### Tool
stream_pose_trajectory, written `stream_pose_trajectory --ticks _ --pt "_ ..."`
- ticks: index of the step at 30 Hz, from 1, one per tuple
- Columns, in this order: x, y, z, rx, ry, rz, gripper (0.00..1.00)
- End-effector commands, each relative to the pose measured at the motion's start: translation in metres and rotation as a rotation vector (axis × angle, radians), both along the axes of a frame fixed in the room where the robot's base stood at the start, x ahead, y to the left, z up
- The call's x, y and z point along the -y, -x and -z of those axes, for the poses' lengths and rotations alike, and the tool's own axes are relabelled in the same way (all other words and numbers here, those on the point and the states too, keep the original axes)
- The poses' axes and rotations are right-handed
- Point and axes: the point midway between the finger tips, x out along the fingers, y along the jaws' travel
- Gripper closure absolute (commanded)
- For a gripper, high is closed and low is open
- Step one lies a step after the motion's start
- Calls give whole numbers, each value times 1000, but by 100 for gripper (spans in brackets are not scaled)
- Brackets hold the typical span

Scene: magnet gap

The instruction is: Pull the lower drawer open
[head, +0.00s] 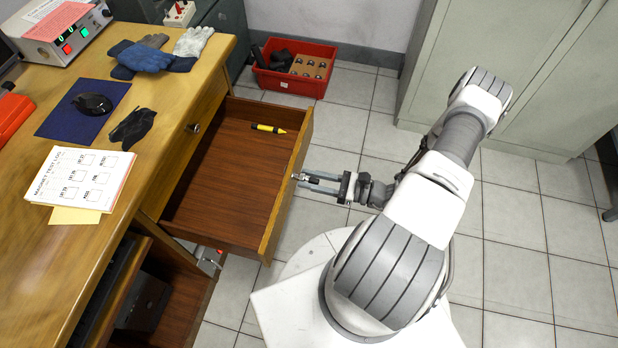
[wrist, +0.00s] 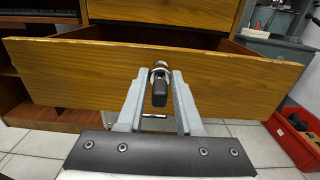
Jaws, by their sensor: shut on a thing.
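The lower drawer (head: 215,205) of the wooden desk stands well open, its brown inside showing in the head view. Its front panel (wrist: 80,75) spans the wrist view. My gripper (head: 303,178) is at the outer face of that front, its fingers shut on the metal knob (wrist: 161,68). In the wrist view my gripper (wrist: 159,88) has one finger on each side of the knob. A yellow marker with black ends (head: 268,128) lies inside the drawer, towards the far end.
Above is a closed upper drawer with its own knob (head: 192,127). The desk top (head: 150,110) holds gloves, a mouse on a blue mat and a notepad. A red crate (head: 295,68) stands on the floor beyond. Grey cabinets (head: 500,70) stand behind my arm. Tiled floor between is clear.

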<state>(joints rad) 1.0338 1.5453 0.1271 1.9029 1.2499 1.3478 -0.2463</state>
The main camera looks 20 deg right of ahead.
Motion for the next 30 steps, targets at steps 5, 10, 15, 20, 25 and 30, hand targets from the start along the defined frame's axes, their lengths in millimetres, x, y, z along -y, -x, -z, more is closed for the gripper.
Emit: stream_pose_trajectory --ticks 5,10,15,20,25,30 --pt "12 9 1 0 1 2 100" --pt "23 17 1 0 3 3 100" --pt "34 25 1 1 2 3 100" --pt "41 31 1 0 2 2 100" --pt "43 33 1 -2 4 2 100" --pt "43 34 1 -2 5 2 56"
